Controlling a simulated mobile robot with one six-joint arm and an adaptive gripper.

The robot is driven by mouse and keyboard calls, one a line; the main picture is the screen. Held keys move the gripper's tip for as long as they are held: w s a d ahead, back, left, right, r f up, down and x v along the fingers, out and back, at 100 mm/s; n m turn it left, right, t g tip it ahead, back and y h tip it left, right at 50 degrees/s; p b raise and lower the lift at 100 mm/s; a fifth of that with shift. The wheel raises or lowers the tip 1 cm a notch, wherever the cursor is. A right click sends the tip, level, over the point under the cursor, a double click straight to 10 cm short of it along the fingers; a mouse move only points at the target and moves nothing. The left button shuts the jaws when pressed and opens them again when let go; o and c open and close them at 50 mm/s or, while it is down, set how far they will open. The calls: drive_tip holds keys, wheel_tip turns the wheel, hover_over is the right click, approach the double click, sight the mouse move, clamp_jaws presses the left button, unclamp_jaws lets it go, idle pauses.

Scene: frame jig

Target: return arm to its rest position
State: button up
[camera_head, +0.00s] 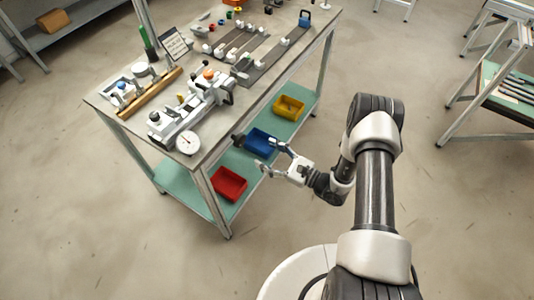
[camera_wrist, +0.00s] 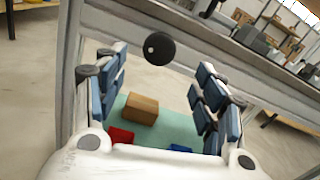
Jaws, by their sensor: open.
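My gripper (camera_head: 268,155) is at the end of my bent arm, beside the near long side of the workbench (camera_head: 262,92), below the level of its top. It is open, and nothing is seen between its fingers. In the wrist view my gripper (camera_wrist: 160,88) has its blue-padded fingers spread wide on both sides. A round black knob (camera_wrist: 159,48) shows at the bench edge beyond them; I cannot tell its distance from the fingertips. The knob shows as a dark shape by the bench edge in the head view (camera_head: 238,140).
The bench's lower shelf holds red (camera_head: 229,184), blue (camera_head: 261,141) and yellow (camera_head: 289,107) bins, plus a brown box (camera_wrist: 141,108). A clamp fixture with a dial gauge (camera_head: 188,142) stands on top. Another table (camera_head: 505,85) is at right. The floor between is open.

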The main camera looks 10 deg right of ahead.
drive_tip(key=s+a+r+n+g+y, duration=0.1)
drive_tip(key=a+r+n+g, duration=0.15)
drive_tip(key=r, duration=0.35)
drive_tip(key=s+a+r+n+g+y, duration=0.1)
drive_tip(key=a+r+n+g, duration=0.1)
drive_tip(key=r+n+g, duration=0.35)
drive_tip(key=s+a+r+n+g+h, duration=0.1)
drive_tip(key=s+r+n+g+h, duration=0.45)
drive_tip(key=s+r+n, duration=0.65)
drive_tip(key=s+d+r+n+t+h, duration=0.3)
drive_tip(key=s+d+r+t+h, duration=0.4)
drive_tip(key=s+d+r+h, duration=0.3)
drive_tip(key=s+d+r, duration=0.1)
drive_tip(key=s+d, duration=0.2)
drive_tip(key=shift+d+n+h, duration=0.3)
drive_tip(key=shift+d+h, duration=0.05)
